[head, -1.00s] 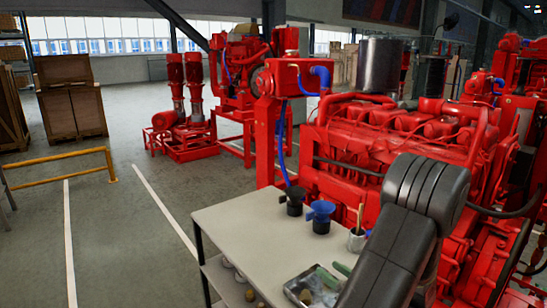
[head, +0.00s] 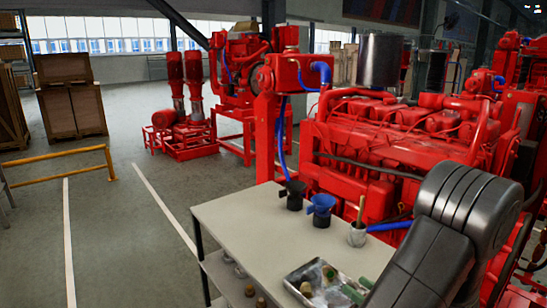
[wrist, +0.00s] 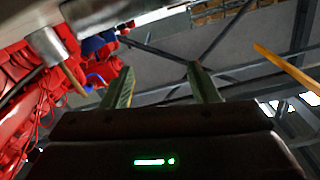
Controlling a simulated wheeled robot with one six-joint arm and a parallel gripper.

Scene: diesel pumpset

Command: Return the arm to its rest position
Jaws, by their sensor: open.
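My arm (head: 445,235) shows as dark grey links at the lower right of the head view. My gripper (wrist: 161,86) is open in the wrist view, with two green fingers spread apart and nothing between them. In the head view two green tips (head: 359,287) show beside the arm, in front of the right edge of the tray. The rest of the gripper is hidden behind the arm there.
A grey table (head: 255,228) holds a black funnel cup (head: 294,196), a blue one (head: 321,211), a metal pot with a brush (head: 357,235) and a metal tray (head: 303,272). A red engine (head: 400,140) stands behind. Open floor (head: 120,240) lies left.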

